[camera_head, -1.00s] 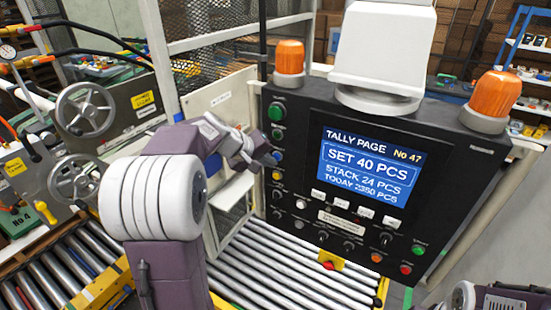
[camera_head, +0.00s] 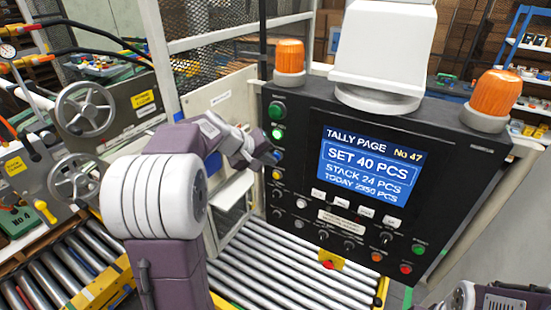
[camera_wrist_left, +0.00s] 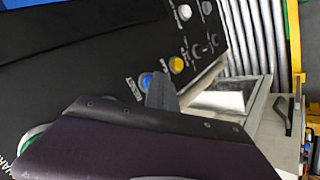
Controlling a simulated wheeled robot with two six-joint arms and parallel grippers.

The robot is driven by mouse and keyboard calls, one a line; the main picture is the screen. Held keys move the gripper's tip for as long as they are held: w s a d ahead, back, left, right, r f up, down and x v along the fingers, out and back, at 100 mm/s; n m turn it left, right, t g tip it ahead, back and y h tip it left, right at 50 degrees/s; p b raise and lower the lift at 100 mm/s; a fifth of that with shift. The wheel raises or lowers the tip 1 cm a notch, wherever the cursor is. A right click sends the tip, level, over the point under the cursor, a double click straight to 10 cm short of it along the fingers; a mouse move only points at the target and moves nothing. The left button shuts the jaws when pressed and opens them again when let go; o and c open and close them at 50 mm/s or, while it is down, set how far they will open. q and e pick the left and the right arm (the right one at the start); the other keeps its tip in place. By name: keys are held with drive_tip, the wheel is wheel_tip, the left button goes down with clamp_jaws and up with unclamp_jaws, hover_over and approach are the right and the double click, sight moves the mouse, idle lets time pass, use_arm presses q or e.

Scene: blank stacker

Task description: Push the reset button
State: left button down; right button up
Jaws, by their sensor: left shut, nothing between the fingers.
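The black control panel (camera_head: 300,150) has a left column of round buttons. A blue button (camera_wrist_left: 147,82) sits in this column, just above a yellow button (camera_head: 276,174). My right gripper's fingers are out of view.
Green buttons (camera_head: 277,110) sit above the blue one, and one glows brightly (camera_head: 277,133). The screen (camera_head: 366,165) reads SET 40 PCS. Orange beacons (camera_head: 289,58) stand on top. Rollers (camera_head: 280,265) lie below, and a wire mesh fence (camera_head: 225,65) stands behind.

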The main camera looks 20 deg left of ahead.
use_arm(q)
drive_tip(key=shift+s, duration=0.6)
drive_tip(key=shift+b, duration=0.3)
drive_tip(key=s, duration=0.1)
drive_tip(key=s+b, duration=0.1)
drive_tip(key=s, duration=0.1)
drive_tip(key=s+b, duration=0.1)
drive_tip(key=s, duration=0.1)
drive_tip(key=shift+a, duration=0.25)
